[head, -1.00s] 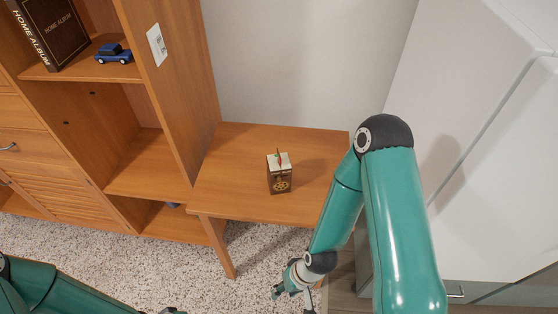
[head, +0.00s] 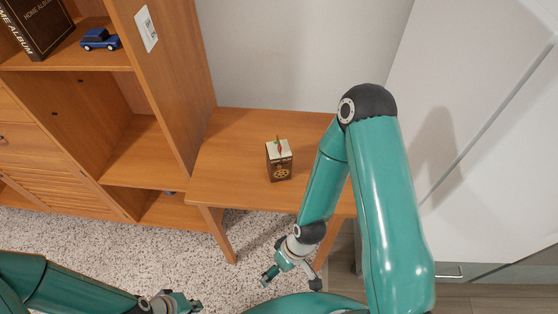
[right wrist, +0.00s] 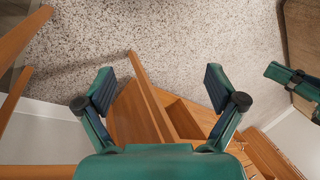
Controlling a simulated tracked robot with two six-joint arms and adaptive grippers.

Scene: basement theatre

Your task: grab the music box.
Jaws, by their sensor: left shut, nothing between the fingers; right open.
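The music box (head: 279,165) is a small dark brown box with gold decoration, a pale top and a small red and green piece on top. It stands upright on the wooden side table (head: 235,150) in the head view. My right gripper (head: 291,281) is open and empty, in front of the table's near edge and apart from the box. Its spread fingers also show in the right wrist view (right wrist: 160,88), where the music box is not seen. My left gripper (head: 182,302) is shut and empty at the bottom of the head view, over the speckled carpet.
A wooden shelf unit (head: 172,95) stands left of the table, holding a blue toy car (head: 100,39) and a dark home album (head: 45,28). A white cabinet (head: 480,150) stands at the right. The tabletop around the box is clear.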

